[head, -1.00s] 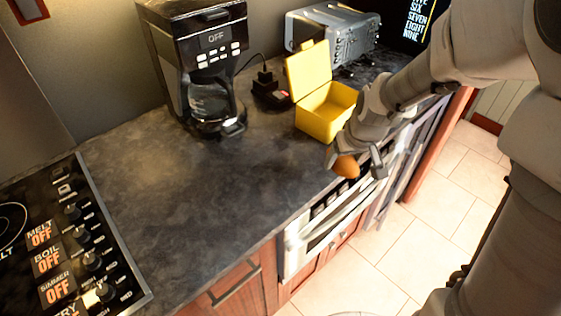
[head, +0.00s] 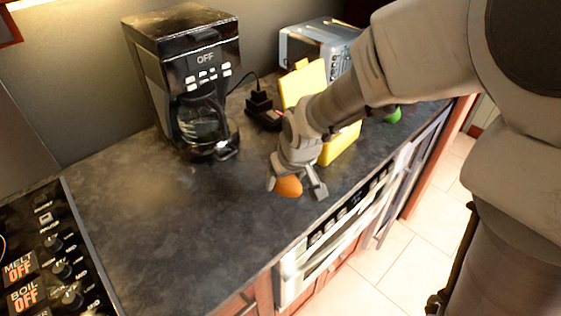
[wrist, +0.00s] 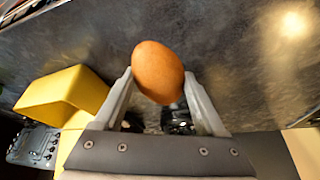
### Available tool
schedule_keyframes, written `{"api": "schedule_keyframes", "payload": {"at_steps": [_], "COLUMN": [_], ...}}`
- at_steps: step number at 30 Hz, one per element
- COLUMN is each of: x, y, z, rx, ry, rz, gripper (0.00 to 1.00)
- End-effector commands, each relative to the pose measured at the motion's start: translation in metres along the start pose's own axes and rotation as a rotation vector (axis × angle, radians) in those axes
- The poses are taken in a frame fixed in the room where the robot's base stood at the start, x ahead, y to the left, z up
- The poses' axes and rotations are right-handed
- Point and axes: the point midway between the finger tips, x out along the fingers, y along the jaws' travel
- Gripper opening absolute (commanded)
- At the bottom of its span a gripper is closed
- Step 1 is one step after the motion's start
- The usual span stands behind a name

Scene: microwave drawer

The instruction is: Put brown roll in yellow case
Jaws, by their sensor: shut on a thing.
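The brown roll (head: 288,187) is a small orange-brown oval held between the fingers of my gripper (head: 297,188). In the wrist view the roll (wrist: 158,72) sits between the two fingertips of my gripper (wrist: 160,85), which are shut on it. The roll is above the counter, in front of and left of the yellow case. The yellow case (head: 305,84) stands on the counter with its lid raised. My arm hides much of the case in the head view. The case also shows at the left of the wrist view (wrist: 62,92).
A black coffee maker (head: 190,75) stands at the back left, and a grey toaster (head: 318,42) is behind the case. A green thing (head: 393,114) lies right of the case. A stove (head: 50,260) is at lower left. The middle of the counter (head: 150,210) is clear.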

Motion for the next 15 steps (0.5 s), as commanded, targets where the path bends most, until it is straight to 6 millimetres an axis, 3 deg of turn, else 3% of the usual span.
{"api": "schedule_keyframes", "payload": {"at_steps": [6, 10, 15], "x": [0.013, 0.019, 0.043], "y": [-0.02, -0.023, -0.023], "z": [0.001, 0.003, 0.013], "rx": [-0.002, 0.002, 0.001], "ry": [-0.001, -0.001, -0.003], "rz": [0.0, 0.0, 0.0], "gripper": [0.09, 0.09, 0.09]}}
